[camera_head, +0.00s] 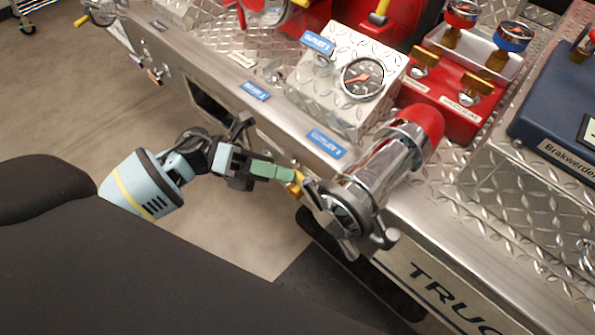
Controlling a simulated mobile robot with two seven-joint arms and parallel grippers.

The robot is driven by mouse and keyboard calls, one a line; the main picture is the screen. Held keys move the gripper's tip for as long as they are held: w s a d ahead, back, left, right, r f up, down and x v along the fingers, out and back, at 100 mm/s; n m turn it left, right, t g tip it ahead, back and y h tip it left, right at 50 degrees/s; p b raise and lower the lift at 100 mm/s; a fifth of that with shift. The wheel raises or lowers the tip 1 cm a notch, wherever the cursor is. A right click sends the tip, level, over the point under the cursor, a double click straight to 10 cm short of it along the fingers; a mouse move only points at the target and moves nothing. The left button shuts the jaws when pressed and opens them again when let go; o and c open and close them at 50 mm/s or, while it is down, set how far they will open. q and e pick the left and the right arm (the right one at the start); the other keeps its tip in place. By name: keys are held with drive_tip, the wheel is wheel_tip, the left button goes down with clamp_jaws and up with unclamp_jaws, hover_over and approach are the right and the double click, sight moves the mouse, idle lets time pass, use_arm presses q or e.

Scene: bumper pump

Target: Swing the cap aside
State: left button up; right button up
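The chrome outlet pipe (385,165) with a red elbow sticks out over the front edge of the truck bumper. The round cap end (347,214) of this outlet faces toward me, with a dark, shiny face and metal lugs around its rim. A small yellow piece (296,184) shows just left of the cap's rim. My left gripper (290,176) comes in from the left, its green fingers at the yellow piece. The fingers overlap in this view, so their gap and any hold on the yellow piece are hidden. My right gripper is not in view.
A pressure gauge (363,78) sits on a diamond-plate box (322,100) behind the outlet. A red panel (440,105) with brass valves stands to its right, and a blue box (555,100) farther right. Open floor (235,230) lies below the bumper on the left.

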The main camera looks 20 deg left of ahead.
use_arm(q)
drive_tip(key=shift+x, duration=1.2)
clamp_jaws()
